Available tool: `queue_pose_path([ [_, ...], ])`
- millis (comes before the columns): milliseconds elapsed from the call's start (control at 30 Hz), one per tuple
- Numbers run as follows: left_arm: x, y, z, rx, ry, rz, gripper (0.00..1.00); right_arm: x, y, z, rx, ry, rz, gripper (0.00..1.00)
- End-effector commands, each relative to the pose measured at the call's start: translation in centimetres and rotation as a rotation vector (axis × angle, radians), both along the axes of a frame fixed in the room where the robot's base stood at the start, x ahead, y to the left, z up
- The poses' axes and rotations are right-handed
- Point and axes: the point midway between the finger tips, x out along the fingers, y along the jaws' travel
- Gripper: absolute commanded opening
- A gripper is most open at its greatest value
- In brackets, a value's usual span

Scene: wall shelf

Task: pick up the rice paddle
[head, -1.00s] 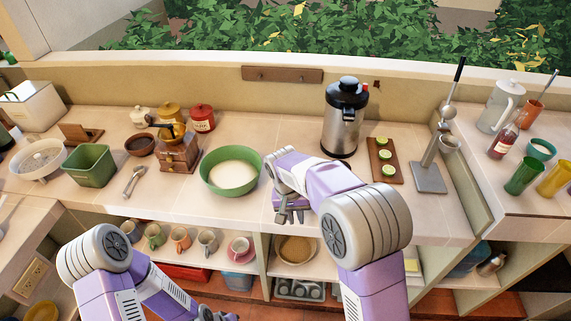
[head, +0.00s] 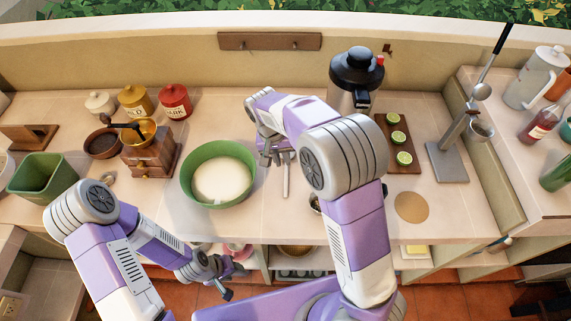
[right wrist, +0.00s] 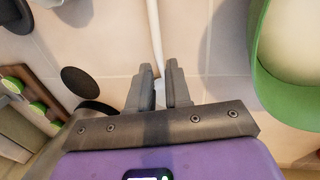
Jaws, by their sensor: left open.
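A thin pale stick, which looks like the rice paddle (head: 286,178), shows just below my right gripper (head: 272,150) in the head view, right of the green bowl. In the right wrist view the pale paddle (right wrist: 155,35) runs down between the fingers of my right gripper (right wrist: 160,75). The fingers are a small gap apart; I cannot tell whether they touch it. Its other parts are hidden by the gripper and arm. My left gripper (head: 218,275) is open and empty, low in front of the counter.
The green bowl (head: 190,190) with white contents is close left of my right gripper. A dark-lidded steel pot (head: 355,75) and a board with lime slices (head: 405,178) are to the right. A wooden grinder (head: 150,155) and canisters stand left. The counter's right front holds a round mat (head: 411,207).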

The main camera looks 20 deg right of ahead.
Motion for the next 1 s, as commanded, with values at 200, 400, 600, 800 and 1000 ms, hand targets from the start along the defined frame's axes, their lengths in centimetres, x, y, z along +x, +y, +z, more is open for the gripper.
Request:
queue_pose_path([
  [200, 0.0, 0.0, -1.1, 0.000, -0.001, 0.000, 0.43, -0.4, -0.7, -3.5, -0.001, 0.004, 0.000, 0.18],
  [400, 0.0, 0.0, -1.2, 0.000, -0.001, 0.000, 0.43, -0.4, -0.9, -4.2, 0.000, 0.000, 0.000, 0.18],
  [600, 0.1, 0.0, -1.1, 0.000, -0.001, 0.000, 0.43, -0.4, -0.9, -4.1, 0.000, 0.001, 0.000, 0.09],
  [800, 0.1, 0.0, -1.1, 0.000, -0.001, 0.000, 0.43, -0.4, -0.9, -4.1, 0.000, 0.000, 0.000, 0.00],
  [1000, 0.0, 0.0, -1.1, 0.000, -0.001, 0.000, 0.43, -0.3, -0.9, -4.0, 0.001, 0.000, 0.000, 0.00],
])
